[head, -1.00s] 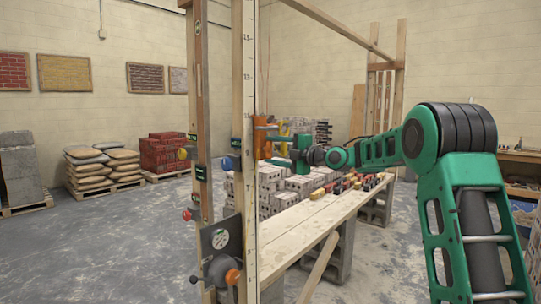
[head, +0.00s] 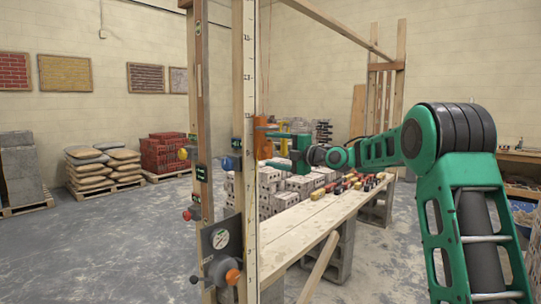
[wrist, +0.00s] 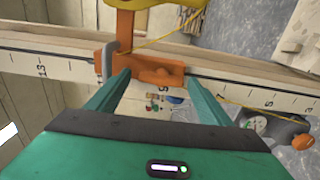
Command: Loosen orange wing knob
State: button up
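An orange fitting (head: 262,137) sits on the front upright post with the measuring scale. In the wrist view an orange part (wrist: 150,72) lies across the scaled rail, between my fingers and beyond their tips; I cannot clearly tell its wing from its body. My gripper (head: 276,150) is just right of the fitting. In the wrist view my gripper (wrist: 158,82) has its two green fingers apart, with nothing visible held. Whether a fingertip touches the orange part is unclear. A separate round orange knob (head: 233,276) is low on the post, beside a gauge.
A yellow-orange piece (wrist: 130,5) and a thin yellow line adjoin the fitting. A second wooden post (head: 199,100) stands left. Blue knob (head: 226,163) and gauge plate (head: 221,238) are on the posts. A plank bench (head: 320,215) with blocks lies below the arm.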

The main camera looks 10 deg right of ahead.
jog(key=shift+d, duration=0.1)
jog(key=shift+s+d, duration=0.2)
jog(key=shift+s, duration=0.1)
jog(key=v, duration=1)
